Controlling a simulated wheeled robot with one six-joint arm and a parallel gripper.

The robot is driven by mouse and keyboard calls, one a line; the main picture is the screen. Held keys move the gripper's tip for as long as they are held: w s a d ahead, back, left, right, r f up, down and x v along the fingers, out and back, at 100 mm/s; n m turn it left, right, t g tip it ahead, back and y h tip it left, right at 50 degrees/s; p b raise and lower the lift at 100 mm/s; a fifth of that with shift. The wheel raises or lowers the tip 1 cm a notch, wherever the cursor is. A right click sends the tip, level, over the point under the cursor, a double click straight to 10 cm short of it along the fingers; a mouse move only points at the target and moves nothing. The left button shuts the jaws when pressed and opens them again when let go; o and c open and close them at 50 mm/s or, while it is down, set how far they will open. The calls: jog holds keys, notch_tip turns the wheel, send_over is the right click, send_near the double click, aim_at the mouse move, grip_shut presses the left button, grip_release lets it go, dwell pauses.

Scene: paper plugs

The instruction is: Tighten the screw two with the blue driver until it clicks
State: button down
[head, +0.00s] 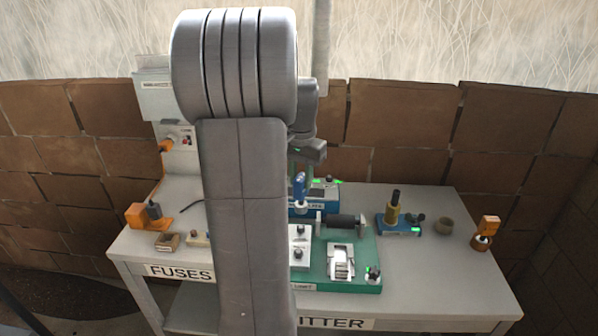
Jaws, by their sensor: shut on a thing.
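My gripper (308,152) is partly hidden behind my own arm. It is above the bench, over the middle of the equipment. The blue driver (299,188) stands upright just below it, and my gripper is shut on its upper end; the grip itself is small and hard to see. The driver's lower end is near the blue unit and a white plate (301,238) with small dark knobs. I cannot make out screw two or whether the driver tip touches a screw.
A green base (345,275) carries a dark roller (340,221) and a metal clamp-like part (341,262). My arm hides the bench's middle left.

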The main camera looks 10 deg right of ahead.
aim_at(301, 194)
jog(key=shift+s+r, duration=0.1)
jog(key=shift+f+b, duration=1.4)
jog(key=shift+f, duration=1.3)
jog(key=shift+r+n+p, duration=0.1)
jog(key=shift+n+p, duration=0.25)
jog(key=shift+n, duration=0.55)
jog(key=n+p, duration=0.1)
jog(key=n, duration=0.3)
jog(key=n+p, duration=0.1)
jog(key=n, duration=0.5)
jog(key=n+p, duration=0.1)
jog(key=n, duration=0.5)
jog(key=n+p, duration=0.1)
jog(key=n, duration=0.5)
